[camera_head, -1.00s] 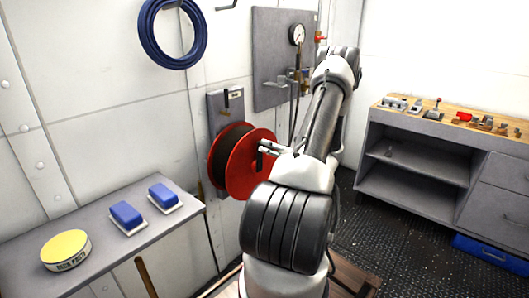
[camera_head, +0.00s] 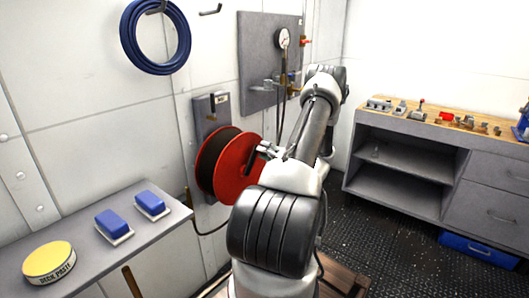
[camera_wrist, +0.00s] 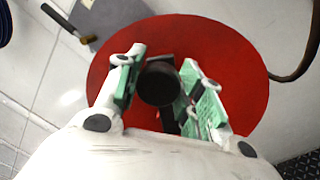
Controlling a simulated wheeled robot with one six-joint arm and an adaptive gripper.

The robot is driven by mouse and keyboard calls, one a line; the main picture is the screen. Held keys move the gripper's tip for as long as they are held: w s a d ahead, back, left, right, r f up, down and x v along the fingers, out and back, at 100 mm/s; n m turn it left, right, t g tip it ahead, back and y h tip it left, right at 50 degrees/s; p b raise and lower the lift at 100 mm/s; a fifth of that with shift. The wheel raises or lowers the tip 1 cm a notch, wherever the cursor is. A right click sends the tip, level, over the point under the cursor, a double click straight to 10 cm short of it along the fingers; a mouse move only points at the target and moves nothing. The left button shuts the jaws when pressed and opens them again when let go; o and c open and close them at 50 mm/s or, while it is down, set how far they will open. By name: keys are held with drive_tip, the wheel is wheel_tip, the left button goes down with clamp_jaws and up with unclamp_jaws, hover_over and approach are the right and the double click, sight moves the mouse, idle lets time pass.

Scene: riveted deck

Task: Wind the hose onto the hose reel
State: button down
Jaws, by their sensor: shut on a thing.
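The hose reel (camera_head: 229,172) has a red disc and stands on a grey wall bracket, with dark hose (camera_head: 214,160) wound behind the disc. The red disc (camera_wrist: 232,60) fills the middle of the wrist view. My gripper (camera_head: 262,152) is at the upper right of the disc. In the wrist view my gripper (camera_wrist: 160,88) is shut on the black crank handle (camera_wrist: 158,84), with green-padded fingers on either side. A dark length of hose (camera_head: 205,231) hangs below the reel; a dark hose (camera_wrist: 301,50) shows at the right of the wrist view.
A side bench (camera_head: 80,245) at left holds a yellow tin (camera_head: 50,262) and two blue blocks (camera_head: 114,222). A blue coil (camera_head: 156,62) hangs on the wall. A gauge panel (camera_head: 262,60) is above the reel. A workbench (camera_head: 415,127) stands right, with free floor before it.

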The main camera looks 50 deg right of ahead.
idle(0.3)
drive_tip(key=c, duration=0.9)
unclamp_jaws()
drive_tip(key=shift+s, duration=0.1)
drive_tip(key=s+d+f, duration=0.1)
drive_tip(key=s, duration=1)
drive_tip(key=shift+s+d, duration=0.25)
drive_tip(key=shift+s, duration=0.1)
